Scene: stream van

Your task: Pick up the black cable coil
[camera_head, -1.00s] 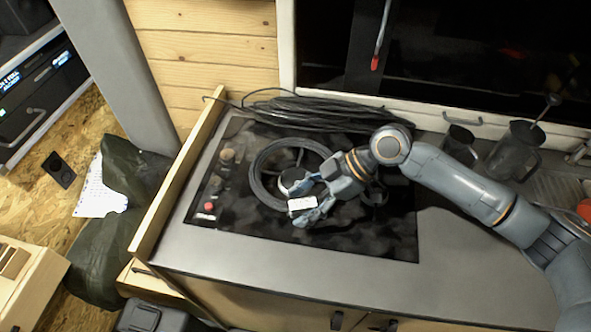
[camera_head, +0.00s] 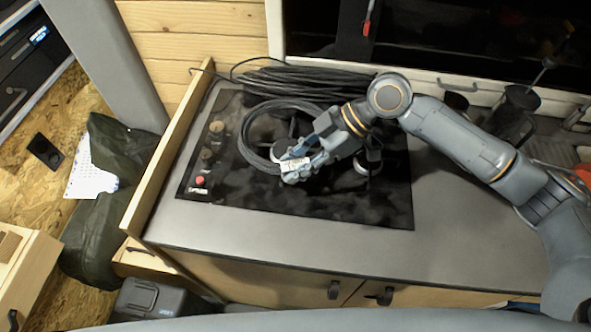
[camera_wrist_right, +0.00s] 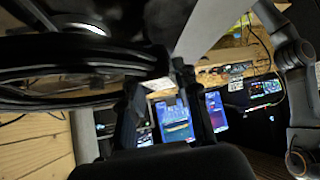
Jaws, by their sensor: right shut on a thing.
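The black cable coil (camera_head: 249,146) is a round ring of several strands over the dark cooktop, tilted, with its near side at my right gripper. My right gripper (camera_head: 285,170) is shut on the near part of the coil. In the right wrist view, thick dark strands of the coil (camera_wrist_right: 60,75) run into the fingers (camera_wrist_right: 155,95) from the left. The hand hides part of the ring in the head view. I cannot tell how far the coil is off the cooktop. My left gripper is not in view.
The black cooktop (camera_head: 350,207) has knobs and a red button (camera_head: 199,180) at its left. A second dark cable bundle (camera_head: 300,80) lies behind it along the wall. A wooden edge board (camera_head: 160,165) bounds the left. Dark jugs (camera_head: 512,112) stand at right. The grey counter's front is clear.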

